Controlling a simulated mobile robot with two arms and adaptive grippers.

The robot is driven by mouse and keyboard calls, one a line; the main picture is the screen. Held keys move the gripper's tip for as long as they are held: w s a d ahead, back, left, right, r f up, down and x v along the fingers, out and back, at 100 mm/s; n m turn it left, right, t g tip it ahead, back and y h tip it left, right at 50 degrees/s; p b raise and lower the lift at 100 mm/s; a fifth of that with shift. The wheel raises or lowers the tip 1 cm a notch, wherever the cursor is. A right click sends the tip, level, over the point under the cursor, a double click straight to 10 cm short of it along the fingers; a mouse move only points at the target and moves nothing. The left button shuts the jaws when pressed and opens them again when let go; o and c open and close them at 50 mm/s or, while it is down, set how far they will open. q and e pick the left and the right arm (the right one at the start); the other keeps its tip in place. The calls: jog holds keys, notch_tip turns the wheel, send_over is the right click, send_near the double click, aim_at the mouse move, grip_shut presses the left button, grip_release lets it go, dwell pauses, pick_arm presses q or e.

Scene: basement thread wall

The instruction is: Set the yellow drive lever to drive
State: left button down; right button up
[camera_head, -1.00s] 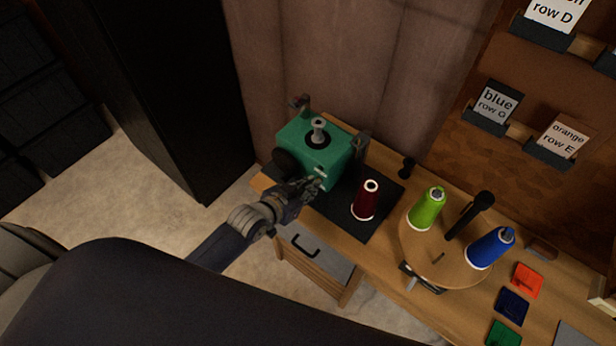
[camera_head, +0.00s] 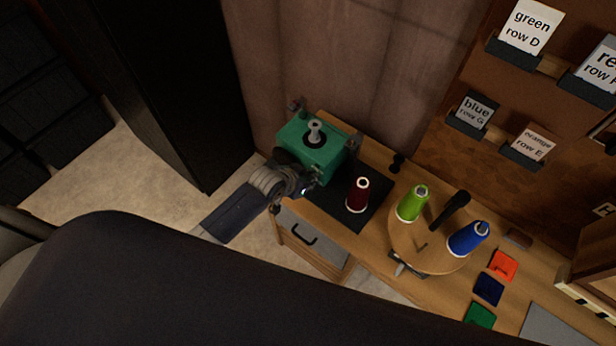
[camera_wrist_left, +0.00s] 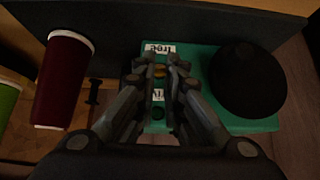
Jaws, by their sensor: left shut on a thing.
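The green machine (camera_head: 318,158) stands at the left end of the bench with a grey spindle on top. The left wrist view shows its front face (camera_wrist_left: 208,62) with a black round knob (camera_wrist_left: 247,80).
A dark red spool (camera_head: 358,195) stands on the black mat right of the machine. Green (camera_head: 412,204) and blue (camera_head: 467,240) spools stand on a round wooden stand (camera_head: 405,252). Coloured squares lie farther right. A drawer with a black handle (camera_head: 303,236) is below the bench.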

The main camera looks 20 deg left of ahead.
pick_arm(q)
jog(key=c, duration=1.7)
grip_release()
jog(key=v, duration=1.2)
jog(key=shift+w+a+f, duration=0.1)
jog(key=shift+f, duration=0.05)
